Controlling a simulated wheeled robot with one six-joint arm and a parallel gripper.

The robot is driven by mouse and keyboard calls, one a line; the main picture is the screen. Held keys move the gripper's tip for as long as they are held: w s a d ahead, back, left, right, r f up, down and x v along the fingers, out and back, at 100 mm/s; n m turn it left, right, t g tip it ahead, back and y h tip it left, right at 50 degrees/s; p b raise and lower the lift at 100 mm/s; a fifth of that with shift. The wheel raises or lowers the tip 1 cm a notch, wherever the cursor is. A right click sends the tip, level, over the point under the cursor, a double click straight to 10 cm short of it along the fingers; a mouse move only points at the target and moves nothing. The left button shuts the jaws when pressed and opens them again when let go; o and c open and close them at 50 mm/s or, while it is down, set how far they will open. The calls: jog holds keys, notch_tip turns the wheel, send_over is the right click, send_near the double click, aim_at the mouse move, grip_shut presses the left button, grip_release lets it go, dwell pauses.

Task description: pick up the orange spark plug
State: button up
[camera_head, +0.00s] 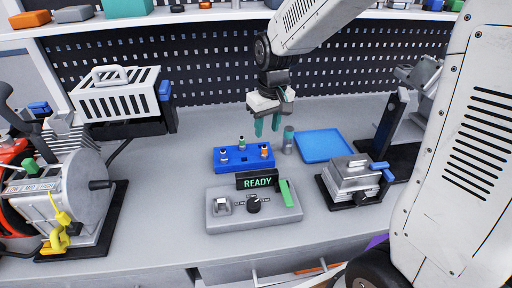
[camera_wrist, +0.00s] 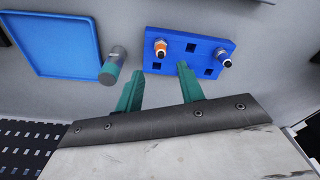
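The orange spark plug (camera_head: 265,151) stands in the right part of a blue holder (camera_head: 236,165) on the bench. In the wrist view the orange plug (camera_wrist: 160,47) sits near a corner of the blue holder (camera_wrist: 190,36), beyond my fingertips. My gripper (camera_head: 267,127) hangs above and behind the holder. It is open and empty; its two teal fingers (camera_wrist: 160,70) are apart and do not touch the plug. A blue-tipped plug (camera_head: 223,155) and a green plug (camera_head: 242,143) also stand in the holder. The green plug cannot be made out in the wrist view.
A grey and teal cylinder (camera_head: 288,141) stands just right of the holder, beside a flat blue tray (camera_head: 323,146). In front is a grey control box (camera_head: 240,210) with a READY display (camera_head: 258,182). A metal vise-like fixture (camera_head: 352,179) stands to the right.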

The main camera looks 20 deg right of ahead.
aim_at(265, 145)
jog(key=f, duration=0.5)
jog(key=w+f, duration=0.1)
jog(key=f, duration=0.1)
jog(key=shift+a+f, duration=0.2)
jog(key=shift+f, duration=0.2)
jog(key=shift+s, duration=0.1)
grip_shut()
